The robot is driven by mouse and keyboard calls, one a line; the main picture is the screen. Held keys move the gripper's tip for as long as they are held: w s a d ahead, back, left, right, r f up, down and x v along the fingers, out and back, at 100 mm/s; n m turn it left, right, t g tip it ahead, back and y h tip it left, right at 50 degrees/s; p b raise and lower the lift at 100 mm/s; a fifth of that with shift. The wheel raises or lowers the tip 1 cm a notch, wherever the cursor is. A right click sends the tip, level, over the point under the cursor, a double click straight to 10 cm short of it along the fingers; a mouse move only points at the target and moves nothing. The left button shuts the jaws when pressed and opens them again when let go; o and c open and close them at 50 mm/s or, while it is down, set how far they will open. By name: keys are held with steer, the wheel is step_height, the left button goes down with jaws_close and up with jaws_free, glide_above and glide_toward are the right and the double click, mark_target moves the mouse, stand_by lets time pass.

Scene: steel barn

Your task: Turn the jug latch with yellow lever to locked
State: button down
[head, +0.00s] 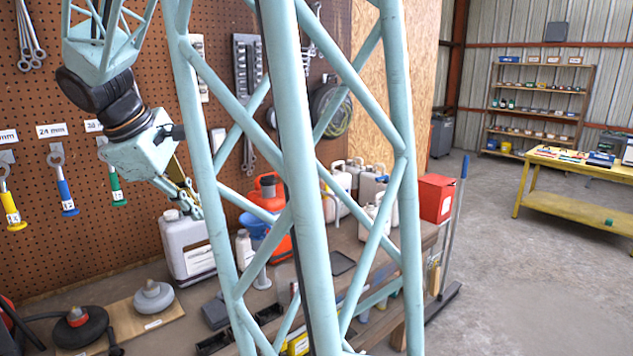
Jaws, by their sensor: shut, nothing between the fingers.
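My gripper (194,210) is at the left of the head view, in front of the pegboard and pointing down. Its fingers are shut with nothing held. It is just over the top of a white jug (187,250) with a label, standing on the bench; I cannot tell whether they touch. An orange-red jug (268,195) stands to the right, partly hidden by my blue lattice column. I cannot make out a latch with a yellow lever; the column or the gripper may hide it.
The pegboard (110,210) carries wrenches with yellow, blue and green handles. More white jugs (337,188) and a red box (434,198) stand further along the bench. Open floor lies to the right.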

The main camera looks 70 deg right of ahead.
steer(key=w+d+n+g+h+p, duration=0.15)
steer(key=d+p, duration=0.25)
steer(key=d, duration=0.8)
steer(key=w+d+n+g+p, duration=0.1)
steer(key=w+d+g+p, duration=0.2)
steer(key=d, duration=1)
steer(key=s+d+f+n+p, duration=0.1)
steer(key=d+f+p, duration=0.1)
steer(key=d, duration=0.7)
steer(key=s+d+f+n+g+h+p, duration=0.1)
steer(key=s+d+f+p, duration=0.1)
steer(key=d, duration=0.7)
steer(key=s+d+f+n+g+h+p, duration=0.1)
steer(key=d+f+p, duration=0.3)
steer(key=d, duration=0.5)
steer(key=shift+s+d+n+p, duration=0.3)
steer(key=shift+s+n+p, duration=0.15)
steer(key=shift+s+p, duration=0.25)
steer(key=shift+f, duration=0.15)
steer(key=shift+p+x, duration=1)
steer(key=shift+x, duration=3.9)
